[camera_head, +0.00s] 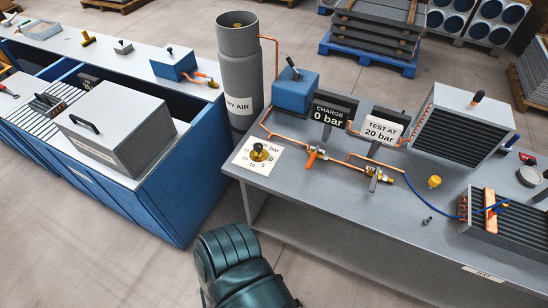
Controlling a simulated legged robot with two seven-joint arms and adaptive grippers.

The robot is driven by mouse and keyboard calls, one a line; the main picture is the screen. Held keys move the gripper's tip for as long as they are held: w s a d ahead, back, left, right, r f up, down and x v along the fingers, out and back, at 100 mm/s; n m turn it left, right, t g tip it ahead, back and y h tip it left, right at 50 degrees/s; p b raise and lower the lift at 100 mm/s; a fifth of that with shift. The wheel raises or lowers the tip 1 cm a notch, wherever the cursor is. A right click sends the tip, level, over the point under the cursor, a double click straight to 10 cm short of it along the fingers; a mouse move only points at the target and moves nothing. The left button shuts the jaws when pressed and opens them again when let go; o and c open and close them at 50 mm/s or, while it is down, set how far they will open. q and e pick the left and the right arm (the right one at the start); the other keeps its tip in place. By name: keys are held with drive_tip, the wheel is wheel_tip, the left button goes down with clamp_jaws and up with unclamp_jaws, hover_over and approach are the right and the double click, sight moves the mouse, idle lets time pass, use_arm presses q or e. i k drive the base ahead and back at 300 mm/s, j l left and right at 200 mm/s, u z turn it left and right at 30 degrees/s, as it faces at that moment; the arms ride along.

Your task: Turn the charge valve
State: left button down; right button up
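On the grey bench, a yellow knob (258,152) sits on a white dial plate (270,166) marked in bar. To its right, a brass valve with an orange handle (312,158) sits in the copper line. A second brass valve (376,175) is further right. I cannot tell for certain which is the charge valve. A black sign (329,113) reads "CHARGE 0 bar", and a white sign (381,130) reads "TEST AT 20 bar". A dark green link of my own arm is at the bottom, apart from the bench fittings. Neither gripper shows.
A tall grey cylinder (240,75) labelled as dry air stands behind the dial. A blue box (295,92), a finned coil unit (462,125) and a smaller coil (500,220) with a blue hose are on the bench. A blue-sided bench (190,185) stands left, with floor between.

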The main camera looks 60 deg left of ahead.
sight(313, 155)
drive_tip(key=u, duration=1.65)
